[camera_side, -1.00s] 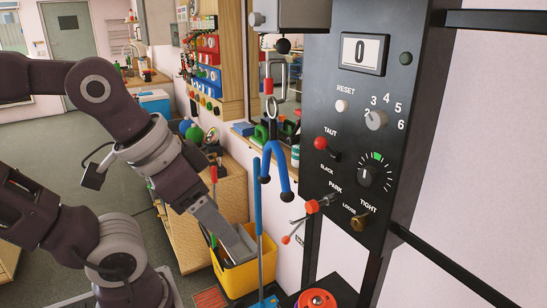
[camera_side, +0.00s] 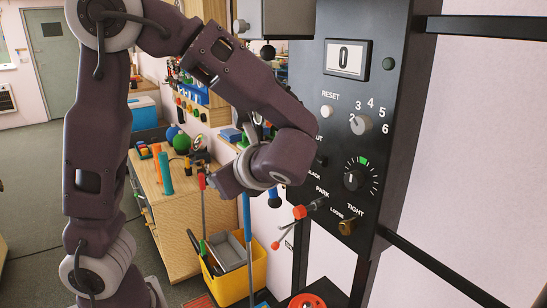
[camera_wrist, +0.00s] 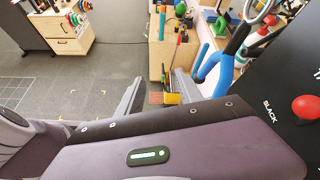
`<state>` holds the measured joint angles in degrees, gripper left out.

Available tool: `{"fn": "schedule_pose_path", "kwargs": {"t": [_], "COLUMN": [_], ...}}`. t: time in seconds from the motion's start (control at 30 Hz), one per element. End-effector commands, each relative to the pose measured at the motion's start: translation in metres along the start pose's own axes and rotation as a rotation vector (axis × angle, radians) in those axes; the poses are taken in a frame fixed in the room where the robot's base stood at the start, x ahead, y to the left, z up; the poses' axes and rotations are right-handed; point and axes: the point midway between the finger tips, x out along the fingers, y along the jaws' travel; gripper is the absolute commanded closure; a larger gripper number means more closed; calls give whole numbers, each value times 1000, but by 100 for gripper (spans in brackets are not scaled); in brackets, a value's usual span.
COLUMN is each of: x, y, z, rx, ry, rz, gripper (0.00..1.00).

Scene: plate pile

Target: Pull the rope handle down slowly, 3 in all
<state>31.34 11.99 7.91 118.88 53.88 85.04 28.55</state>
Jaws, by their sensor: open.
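The blue rope handle (camera_wrist: 213,72), a forked bar, hangs from a metal ring (camera_wrist: 258,10) in the wrist view. In the side view my wrist covers most of it, and only a blue end (camera_side: 274,200) shows below. My gripper (camera_wrist: 160,82) is open and empty, its two fingers apart. In the wrist view the handle is to the right of the right finger, outside the gap. In the side view the fingers are hard to make out. The counter (camera_side: 346,54) on the black panel reads 0.
A red ball knob (camera_wrist: 306,107) is by SLACK. A yellow bin (camera_side: 235,283) stands below.

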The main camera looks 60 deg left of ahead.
Motion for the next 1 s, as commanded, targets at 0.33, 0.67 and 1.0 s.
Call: {"fn": "schedule_pose_path", "kwargs": {"t": [0.33,0.67,1.0], "x": [-45,-10,27], "y": [-88,-101,-116], "z": [-16,-1,15], "rx": [352,349,349], "ry": [-467,-462,-460], "rz": [-301,-296,-296], "gripper": [57,57,57]}}
